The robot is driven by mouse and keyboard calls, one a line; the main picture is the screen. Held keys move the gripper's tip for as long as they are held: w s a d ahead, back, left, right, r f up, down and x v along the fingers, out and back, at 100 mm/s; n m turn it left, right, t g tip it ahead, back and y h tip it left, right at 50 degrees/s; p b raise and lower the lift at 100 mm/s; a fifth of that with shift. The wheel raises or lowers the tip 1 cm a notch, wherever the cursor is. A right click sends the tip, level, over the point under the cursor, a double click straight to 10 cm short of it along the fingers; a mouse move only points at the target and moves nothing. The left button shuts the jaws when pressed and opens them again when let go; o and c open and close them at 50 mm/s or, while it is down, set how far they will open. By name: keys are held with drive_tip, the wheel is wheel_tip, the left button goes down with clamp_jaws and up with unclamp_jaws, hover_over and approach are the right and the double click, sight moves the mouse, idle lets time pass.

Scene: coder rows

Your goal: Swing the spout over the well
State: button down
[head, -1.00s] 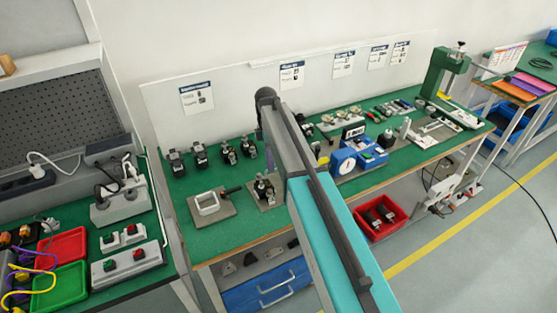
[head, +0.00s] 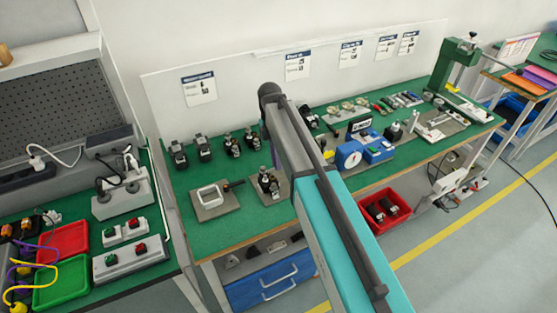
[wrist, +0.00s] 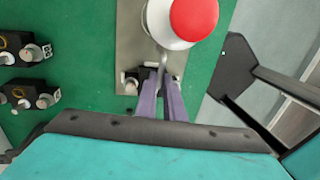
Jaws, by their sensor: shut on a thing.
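In the wrist view, the purple fingers of my gripper (wrist: 162,92) are closed together on a thin grey spout (wrist: 161,62). The spout runs down from a round white body with a red cap (wrist: 194,16), cut off by the top edge. This body stands over a grey plate (wrist: 132,40) on the green bench. In the head view, my arm hides most of the gripper and the red-capped body. I cannot make out a well for certain in either view.
Small black fixtures (wrist: 24,53) lie left of the plate in the wrist view. In the head view, a white square frame (head: 207,196) and a small dark device (head: 268,184) sit near the bench's front edge. A blue dial unit (head: 350,155) stands right of my arm.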

drive_tip(key=shift+w+d+r, duration=0.1)
drive_tip(key=shift+w+d, duration=0.15)
drive_tip(key=shift+d, duration=0.1)
drive_tip(key=c, duration=1.9)
unclamp_jaws()
drive_tip(key=shift+o, duration=0.2)
drive_tip(key=shift+s+a, duration=0.1)
drive_tip(key=shift+a, duration=0.1)
drive_tip(key=shift+r, duration=0.1)
wheel_tip(320, 180, up, 13)
drive_tip(key=w+a+b, duration=0.1)
drive_tip(key=w+b, duration=0.1)
drive_tip(key=b, duration=0.1)
drive_tip(key=shift+a, duration=0.25)
